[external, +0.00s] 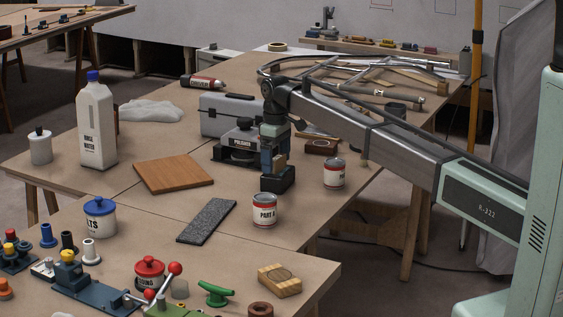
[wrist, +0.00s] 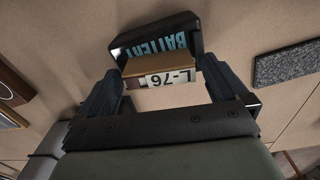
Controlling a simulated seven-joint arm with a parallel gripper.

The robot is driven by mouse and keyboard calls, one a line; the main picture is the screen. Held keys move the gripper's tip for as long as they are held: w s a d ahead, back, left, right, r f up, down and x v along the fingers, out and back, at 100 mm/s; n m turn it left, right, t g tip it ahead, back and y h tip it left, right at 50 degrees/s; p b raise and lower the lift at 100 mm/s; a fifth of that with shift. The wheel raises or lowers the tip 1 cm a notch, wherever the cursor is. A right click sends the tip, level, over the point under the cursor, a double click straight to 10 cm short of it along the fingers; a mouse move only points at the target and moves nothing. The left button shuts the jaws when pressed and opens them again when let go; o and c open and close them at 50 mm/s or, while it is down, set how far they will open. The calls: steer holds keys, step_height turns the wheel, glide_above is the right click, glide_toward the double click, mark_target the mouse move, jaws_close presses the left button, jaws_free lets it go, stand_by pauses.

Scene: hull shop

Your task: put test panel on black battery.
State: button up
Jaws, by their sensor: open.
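The black battery (external: 278,182) stands on the table below my gripper (external: 273,158). In the wrist view the battery (wrist: 135,39) shows its blue lettering. A small brown-edged panel with a white label (wrist: 168,78), which looks like the test panel, sits over the battery's near side, between my fingers. In the external view a tan piece of it (external: 281,161) shows just above the battery. My gripper (wrist: 160,68) is open, with one finger on each side of the panel. Whether the panel fully rests on the battery is hard to see.
A white PART A can (external: 264,211) and another red-and-white can (external: 334,173) stand close by. A grey polisher (external: 240,144) and a toolbox (external: 225,117) stand behind. A dark speckled slab (external: 207,220) and a wooden board (external: 173,173) lie to the left.

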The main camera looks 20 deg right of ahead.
mark_target(276, 157)
step_height(276, 157, up, 12)
stand_by(0.6)
